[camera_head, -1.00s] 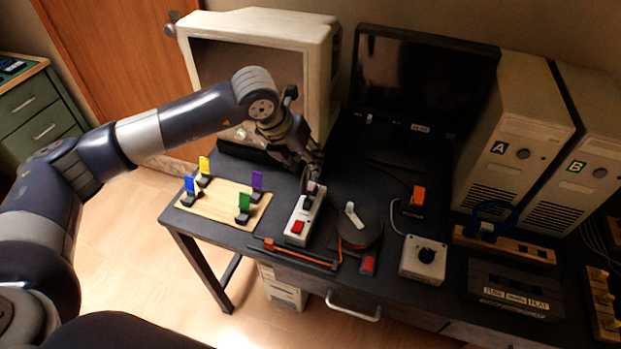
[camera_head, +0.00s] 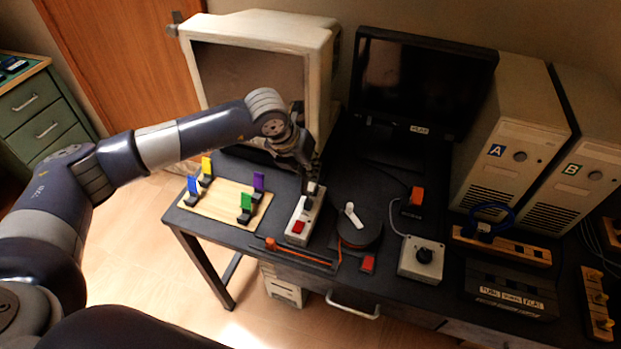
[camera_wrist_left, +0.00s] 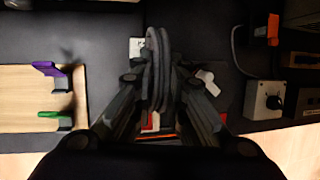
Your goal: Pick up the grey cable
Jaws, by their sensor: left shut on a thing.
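The grey cable (camera_wrist_left: 158,60) is a coiled loop. In the left wrist view it stands between the two fingers of my left gripper (camera_wrist_left: 160,85), which is shut on it. In the head view my left gripper (camera_head: 309,188) points down over the far part of the white power strip (camera_head: 297,228), and the arm and fingers hide most of the cable there. I cannot tell whether the cable touches the strip. My right gripper is in neither current view.
A wooden board (camera_head: 222,210) with coloured tabs lies left of the strip. A dark round reel (camera_head: 361,232) lies just right of it, then a grey knob box (camera_head: 421,259). The CRT monitor (camera_head: 320,40) stands behind the gripper. A black screen (camera_head: 420,85) stands farther right.

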